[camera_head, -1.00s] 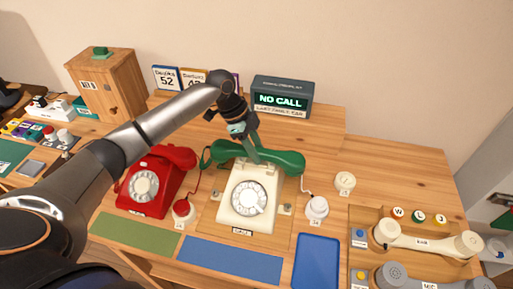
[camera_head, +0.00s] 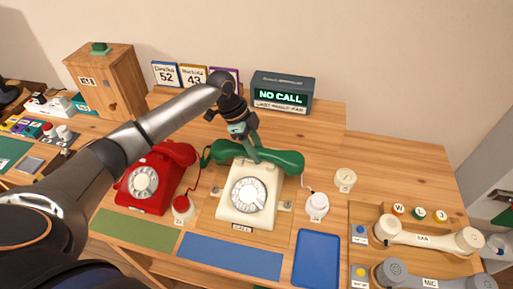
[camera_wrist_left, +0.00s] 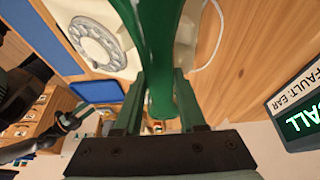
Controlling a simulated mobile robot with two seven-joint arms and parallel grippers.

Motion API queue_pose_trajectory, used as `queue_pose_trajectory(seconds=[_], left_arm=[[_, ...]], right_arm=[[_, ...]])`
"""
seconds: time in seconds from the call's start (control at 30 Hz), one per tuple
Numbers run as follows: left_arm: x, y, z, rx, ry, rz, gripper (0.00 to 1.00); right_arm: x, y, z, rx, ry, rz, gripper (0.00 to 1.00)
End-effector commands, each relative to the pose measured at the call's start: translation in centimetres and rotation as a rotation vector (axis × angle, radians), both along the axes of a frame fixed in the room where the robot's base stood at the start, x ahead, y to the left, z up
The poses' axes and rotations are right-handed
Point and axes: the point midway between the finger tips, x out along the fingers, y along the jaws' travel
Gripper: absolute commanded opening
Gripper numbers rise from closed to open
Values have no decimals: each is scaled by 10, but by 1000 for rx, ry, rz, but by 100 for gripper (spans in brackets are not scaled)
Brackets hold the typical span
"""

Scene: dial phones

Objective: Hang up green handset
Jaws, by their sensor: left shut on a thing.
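The green handset (camera_head: 284,161) lies across the top of the cream dial phone (camera_head: 247,196) in the head view. My left gripper (camera_head: 251,153) is shut on the middle of the handset from above and behind. In the left wrist view the green handset (camera_wrist_left: 160,60) passes between the two fingers of my left gripper (camera_wrist_left: 158,95), with the cream phone's dial (camera_wrist_left: 97,40) beyond it. Whether the handset rests fully in the cradle is hard to tell, as the gripper hides part of it. My right gripper is not seen in the head view.
A red phone (camera_head: 153,180) with its handset on stands to the left. A display (camera_head: 283,92) reading NO CALL stands behind. A blue tray (camera_head: 317,259) and a wooden tray with a cream handset (camera_head: 428,236) and a grey handset (camera_head: 436,277) are at the right.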

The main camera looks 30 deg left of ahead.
Motion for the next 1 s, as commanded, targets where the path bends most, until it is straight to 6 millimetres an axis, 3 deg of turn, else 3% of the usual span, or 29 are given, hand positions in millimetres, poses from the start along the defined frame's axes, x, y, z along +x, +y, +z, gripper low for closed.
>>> queue_pose_trajectory(seconds=[0.47, 0.5, 0.8, 1.0], left_arm=[[0, 0, -6, 0, -2, 0, 0], [0, 0, -6, 0, -2, 0, 43], [0, 0, -6, 0, -1, -1, 75], [-1, 0, -7, 2, 1, 0, 75]], right_arm=[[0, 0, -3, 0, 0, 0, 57], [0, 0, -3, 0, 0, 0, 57], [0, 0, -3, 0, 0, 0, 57], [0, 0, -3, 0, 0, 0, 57]])
